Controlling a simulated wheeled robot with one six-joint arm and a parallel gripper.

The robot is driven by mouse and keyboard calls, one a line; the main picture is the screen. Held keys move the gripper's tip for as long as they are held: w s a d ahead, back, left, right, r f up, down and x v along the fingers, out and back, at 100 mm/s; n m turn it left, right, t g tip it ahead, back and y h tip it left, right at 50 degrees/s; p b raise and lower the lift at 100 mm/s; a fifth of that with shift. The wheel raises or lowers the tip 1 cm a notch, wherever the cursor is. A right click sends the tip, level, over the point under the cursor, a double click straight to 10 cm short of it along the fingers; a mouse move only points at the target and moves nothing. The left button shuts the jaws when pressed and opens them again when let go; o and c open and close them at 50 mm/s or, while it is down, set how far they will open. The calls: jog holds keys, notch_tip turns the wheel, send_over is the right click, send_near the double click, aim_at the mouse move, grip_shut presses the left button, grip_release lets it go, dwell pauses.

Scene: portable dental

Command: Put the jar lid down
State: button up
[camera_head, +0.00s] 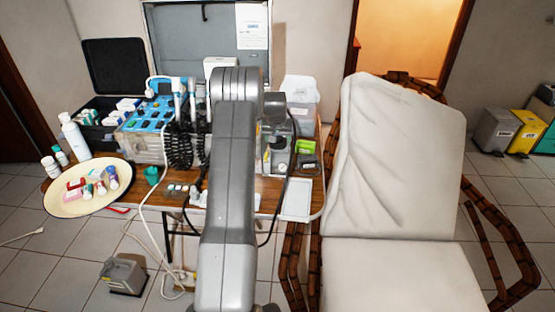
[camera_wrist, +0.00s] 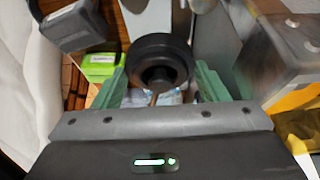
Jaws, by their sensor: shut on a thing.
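The jar lid (camera_wrist: 160,52) is a black round piece with a recessed ring and a darker centre. It sits between the two green fingers of my gripper (camera_wrist: 161,84) in the wrist view, and my gripper is shut on it. A thin brown stem shows just below the lid. What lies directly under the lid is mostly hidden. In the head view my own arm covers the middle of the wooden table (camera_head: 267,203), and my gripper and the lid are hidden behind it. I cannot make out the jar in either view.
A green box (camera_head: 305,147), a grey device (camera_head: 276,150) and a white tray (camera_head: 296,199) stand right of my arm. A blue-topped case (camera_head: 150,118) and a cream oval tray (camera_head: 70,208) are at left. A white reclining chair (camera_head: 395,150) borders the table's right.

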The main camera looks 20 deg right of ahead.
notch_tip(320, 180, down, 7)
jog(key=shift+f+b, duration=0.2)
jog(key=shift+b, duration=1)
jog(key=shift+f, duration=0.15)
jog(key=o, duration=0.7)
jog(key=shift+r, duration=0.25)
jog(key=b+v, duration=0.1)
jog(key=v, duration=1)
jog(key=shift+s+r, duration=0.2)
jog(key=shift+r, duration=0.15)
